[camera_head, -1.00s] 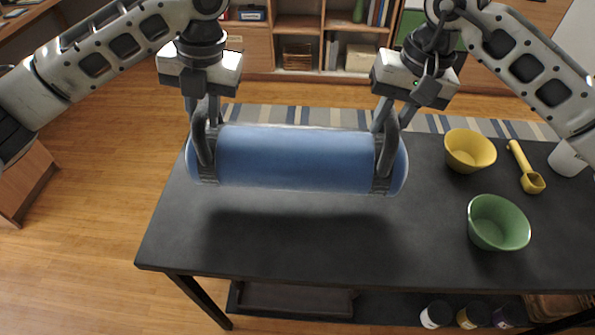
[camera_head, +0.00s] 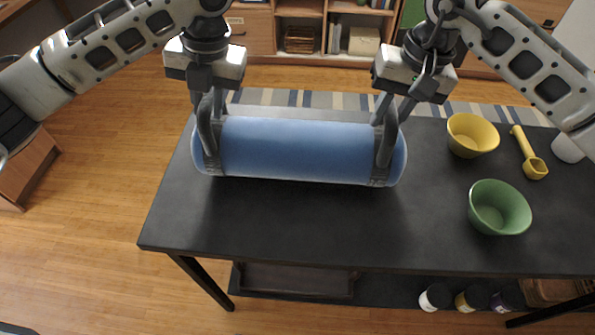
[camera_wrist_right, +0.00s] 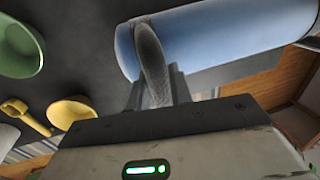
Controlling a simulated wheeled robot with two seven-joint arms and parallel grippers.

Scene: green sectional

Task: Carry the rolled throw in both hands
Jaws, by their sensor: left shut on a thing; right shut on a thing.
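The rolled throw (camera_head: 295,150) is a blue roll lying crosswise over the left part of the dark table (camera_head: 300,235). The far fingers are partly hidden by the roll.
A yellow bowl (camera_head: 472,134), a green bowl (camera_head: 498,207), a yellow scoop (camera_head: 529,153) and a white cup (camera_head: 568,148) stand on the table to the right. The table's front middle is clear. Several jars (camera_head: 470,298) sit on the lower shelf.

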